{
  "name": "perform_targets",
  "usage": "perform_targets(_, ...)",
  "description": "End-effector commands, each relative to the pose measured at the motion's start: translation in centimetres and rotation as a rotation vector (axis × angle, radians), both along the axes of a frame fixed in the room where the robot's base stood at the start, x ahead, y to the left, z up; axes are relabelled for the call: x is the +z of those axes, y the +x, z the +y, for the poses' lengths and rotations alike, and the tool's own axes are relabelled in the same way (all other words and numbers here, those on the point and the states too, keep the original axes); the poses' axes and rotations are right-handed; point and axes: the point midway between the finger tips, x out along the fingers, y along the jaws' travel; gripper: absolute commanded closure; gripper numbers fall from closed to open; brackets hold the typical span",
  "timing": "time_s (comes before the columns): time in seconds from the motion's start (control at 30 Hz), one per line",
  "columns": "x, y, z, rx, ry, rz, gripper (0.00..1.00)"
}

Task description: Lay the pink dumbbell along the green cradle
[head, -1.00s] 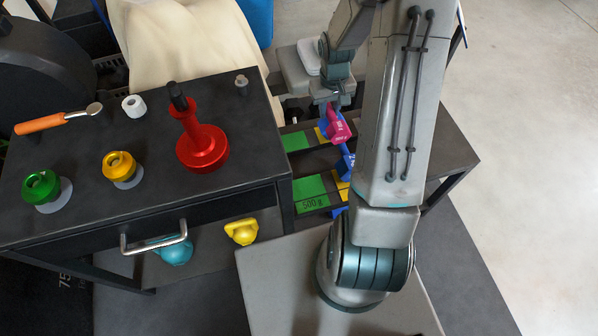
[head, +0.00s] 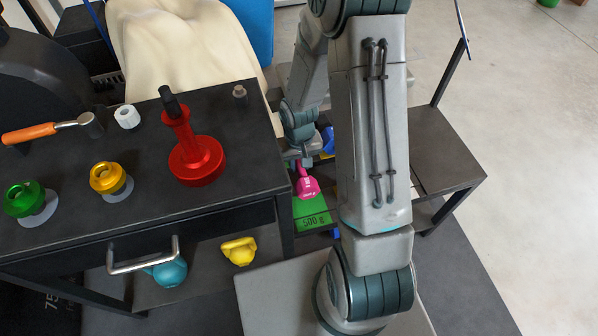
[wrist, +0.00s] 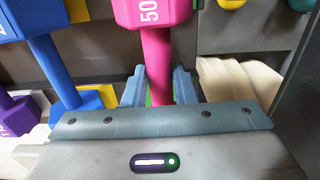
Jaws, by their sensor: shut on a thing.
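The pink dumbbell (head: 308,187) is held by my gripper (head: 300,160), with its near head over the green cradle (head: 312,212) marked 500 g. In the wrist view the dumbbell (wrist: 155,12) runs upright in the picture, and its handle passes between the two fingers of my gripper (wrist: 159,88). A small strip of green shows beside the handle there. I cannot tell whether the dumbbell touches the cradle. Its far head and the far part of the cradle are hidden by my gripper and arm.
A blue dumbbell (wrist: 60,75) lies close beside the pink one in the wrist view, with a purple one (wrist: 15,112) beyond. The black cabinet (head: 240,130) with a red stand (head: 197,160) borders the cradle on the left. A yellow kettlebell (head: 238,250) sits below its top.

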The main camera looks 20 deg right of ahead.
Motion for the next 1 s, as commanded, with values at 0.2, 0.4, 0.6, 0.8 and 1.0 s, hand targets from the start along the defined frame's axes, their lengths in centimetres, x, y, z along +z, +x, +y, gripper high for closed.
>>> perform_targets(0.2, -2.2, -0.1, 0.1, 0.001, 0.000, 0.002, 1.00)
perform_targets(0.4, -4.1, 0.0, 0.1, 0.001, 0.000, -0.001, 1.00)
perform_targets(0.6, -4.0, 0.0, 0.1, 0.000, 0.000, -0.002, 1.00)
perform_targets(0.8, -4.3, 0.0, 0.0, 0.000, 0.000, -0.001, 0.58)
perform_targets(1.0, -4.3, 0.0, 0.0, 0.000, 0.000, 0.000, 0.53)
